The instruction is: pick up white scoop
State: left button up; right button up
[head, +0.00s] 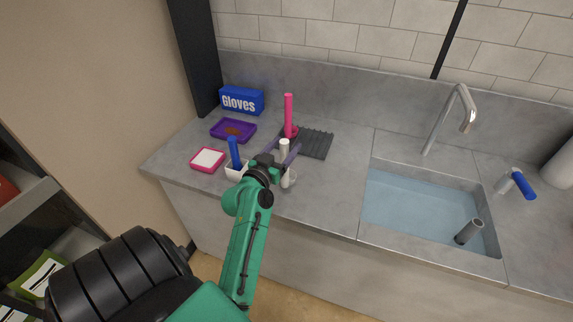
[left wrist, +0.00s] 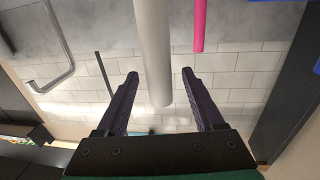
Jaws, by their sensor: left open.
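The white scoop stands on the counter with its white handle (head: 284,146) pointing up and its pale lower part (head: 289,179) near the front edge, partly hidden by my gripper. My left gripper (head: 285,150) is open, its two purple fingers on either side of the handle. In the left wrist view the handle (left wrist: 152,45) runs down between the open fingers (left wrist: 160,74), with a gap to each. My right gripper is not in view.
A blue-handled scoop (head: 234,153) stands close left of my gripper; a pink-handled tool (head: 289,112) stands behind, beside a dark ribbed mat (head: 316,145). A pink-rimmed tray (head: 207,159), purple tray (head: 233,130) and glove box (head: 241,100) are left. A water-filled sink (head: 415,203) is right.

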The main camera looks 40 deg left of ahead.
pick_arm(q)
jog(key=x, duration=0.3)
jog(key=shift+w+f, duration=0.1)
jog(key=shift+w, duration=0.1)
jog(key=shift+s, duration=0.2)
jog(key=c, duration=0.7)
grip_shut()
